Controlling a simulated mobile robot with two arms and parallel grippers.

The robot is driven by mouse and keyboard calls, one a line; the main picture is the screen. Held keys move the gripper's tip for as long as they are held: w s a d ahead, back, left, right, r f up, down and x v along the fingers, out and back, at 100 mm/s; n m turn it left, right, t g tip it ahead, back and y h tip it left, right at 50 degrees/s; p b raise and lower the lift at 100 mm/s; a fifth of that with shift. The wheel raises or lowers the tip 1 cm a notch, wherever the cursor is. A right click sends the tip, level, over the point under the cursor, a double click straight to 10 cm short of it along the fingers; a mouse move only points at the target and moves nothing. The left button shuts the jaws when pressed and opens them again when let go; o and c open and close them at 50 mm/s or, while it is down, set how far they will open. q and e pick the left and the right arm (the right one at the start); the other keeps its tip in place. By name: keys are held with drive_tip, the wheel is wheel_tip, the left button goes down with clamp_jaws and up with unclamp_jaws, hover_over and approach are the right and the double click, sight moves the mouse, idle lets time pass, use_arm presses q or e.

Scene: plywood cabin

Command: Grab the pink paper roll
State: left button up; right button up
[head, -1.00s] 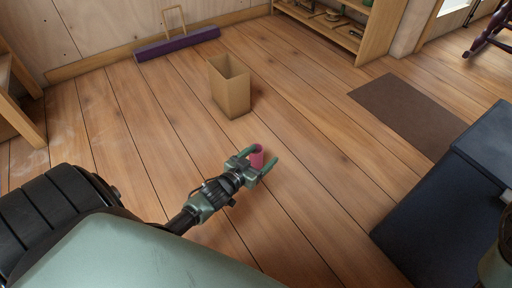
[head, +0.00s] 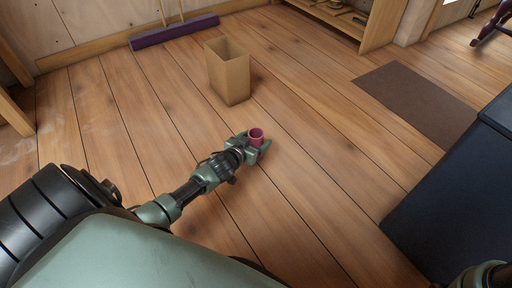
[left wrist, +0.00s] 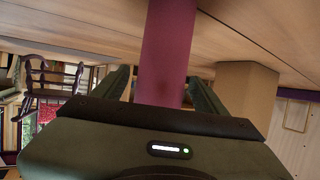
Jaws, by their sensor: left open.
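The pink paper roll (head: 257,134) stands upright on the wooden floor in the head view, its hollow top showing. My left gripper (head: 255,142) is at the roll, low over the floor, with a finger on either side of it. In the left wrist view the roll (left wrist: 165,55) rises between the two open fingers (left wrist: 162,88), with a gap to each side. The roll's far lower part is hidden by the gripper in the head view. My right gripper is out of view.
An open cardboard box (head: 229,78) stands on the floor beyond the roll. A purple broom head (head: 174,31) lies by the back wall. A brown mat (head: 418,100) and a dark block (head: 455,190) are to the right. The floor around the roll is clear.

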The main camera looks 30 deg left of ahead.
use_arm(q)
drive_tip(key=shift+r, duration=0.1)
clamp_jaws()
